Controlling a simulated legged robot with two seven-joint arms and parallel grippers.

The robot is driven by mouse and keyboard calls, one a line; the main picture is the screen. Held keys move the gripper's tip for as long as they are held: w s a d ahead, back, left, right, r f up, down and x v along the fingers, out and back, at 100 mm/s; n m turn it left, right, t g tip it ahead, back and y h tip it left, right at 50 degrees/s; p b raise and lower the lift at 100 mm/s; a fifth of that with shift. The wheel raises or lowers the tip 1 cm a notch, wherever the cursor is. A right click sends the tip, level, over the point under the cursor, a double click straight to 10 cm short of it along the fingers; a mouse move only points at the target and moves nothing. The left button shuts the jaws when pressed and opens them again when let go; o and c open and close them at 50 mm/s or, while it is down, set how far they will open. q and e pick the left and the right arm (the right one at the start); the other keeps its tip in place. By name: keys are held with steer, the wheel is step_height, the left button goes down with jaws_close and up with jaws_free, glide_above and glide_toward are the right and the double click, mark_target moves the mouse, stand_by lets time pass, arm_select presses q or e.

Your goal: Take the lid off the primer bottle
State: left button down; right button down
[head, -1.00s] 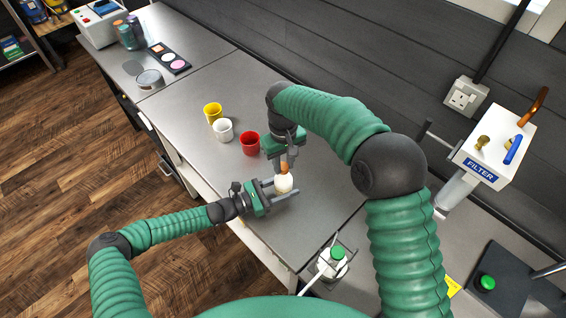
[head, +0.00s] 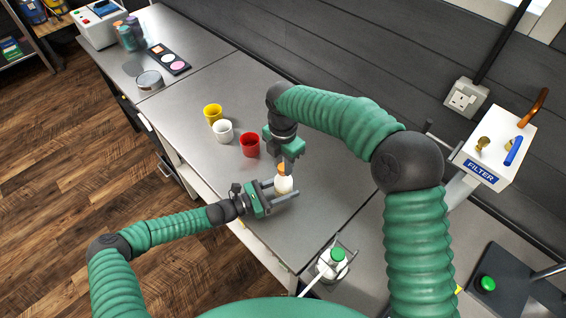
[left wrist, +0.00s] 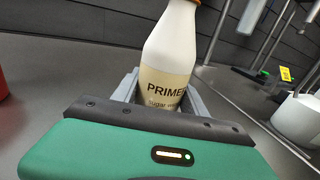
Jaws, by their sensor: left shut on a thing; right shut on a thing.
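The white primer bottle (head: 284,186) stands upright, its PRIMER label facing the camera in the left wrist view (left wrist: 172,60). My left gripper (head: 283,190) is shut around its body from the left. The orange lid (head: 281,169) is at the top of the bottle in the head view and looks in contact with it. My right gripper (head: 287,165) reaches down from above and is shut on the lid, partly hiding it. The bottle's top is cut off in the left wrist view, so whether the lid is loosened cannot be told.
Red (head: 250,145), white (head: 223,131) and yellow (head: 213,113) cups stand behind the grippers. A green-capped bottle (head: 337,254) in a holder is near the front. The filter unit (head: 494,150) is at the right.

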mark_target(283, 167)
arm_select(q)
steer(key=shift+s+f, duration=0.1)
steer(key=shift+f, duration=0.05)
arm_select(e)
steer(key=shift+a+r, duration=0.1)
steer(key=shift+r, duration=0.05)
steer(key=shift+r, duration=0.95)
steer(key=shift+r, duration=2)
arm_select(q)
steer(key=c, duration=0.5)
jaws_free()
